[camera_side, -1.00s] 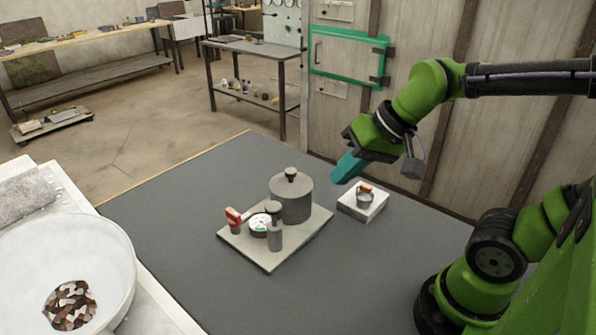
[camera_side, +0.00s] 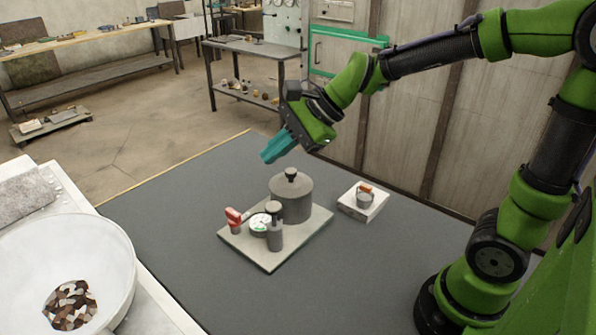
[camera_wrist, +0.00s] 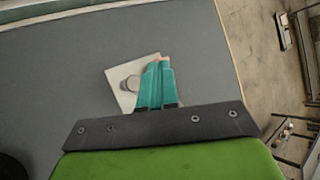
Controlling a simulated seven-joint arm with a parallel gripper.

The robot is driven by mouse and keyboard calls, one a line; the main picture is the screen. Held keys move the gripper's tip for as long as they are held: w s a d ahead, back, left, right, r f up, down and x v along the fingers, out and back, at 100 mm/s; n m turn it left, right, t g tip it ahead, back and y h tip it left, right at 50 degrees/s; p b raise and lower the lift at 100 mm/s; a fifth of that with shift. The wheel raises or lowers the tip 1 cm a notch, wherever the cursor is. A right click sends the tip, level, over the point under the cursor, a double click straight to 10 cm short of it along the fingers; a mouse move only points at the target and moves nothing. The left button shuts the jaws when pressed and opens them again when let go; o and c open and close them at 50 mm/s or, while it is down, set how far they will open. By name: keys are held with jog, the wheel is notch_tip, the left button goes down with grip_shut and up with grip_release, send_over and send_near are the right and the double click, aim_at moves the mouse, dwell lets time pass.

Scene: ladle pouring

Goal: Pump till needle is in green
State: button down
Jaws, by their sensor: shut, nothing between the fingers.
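On the grey table a light square plate (camera_side: 270,262) carries a grey lidded pot (camera_side: 291,200) with a dark knob, a round white gauge (camera_side: 260,224) with green on its face, a grey pump-like cylinder (camera_side: 274,236) with a wider round top, and a red-handled part (camera_side: 234,219). The needle's position is too small to tell. My gripper (camera_side: 268,157) has teal fingers, shut and empty, in the air above and behind the pot. In the wrist view my fingers (camera_wrist: 154,84) cover much of the plate (camera_wrist: 122,72); a grey round part (camera_wrist: 131,83) shows beside them.
A white bowl (camera_side: 120,240) with brown pieces stands at the front left. The table (camera_side: 160,225) is bare left of the plate.

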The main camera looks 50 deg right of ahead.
aim_at(279, 207)
jog(key=shift+f, duration=4.4)
jog(key=shift+f, duration=0.4)
jog(key=shift+f, duration=1.85)
jog(key=shift+r, duration=2.3)
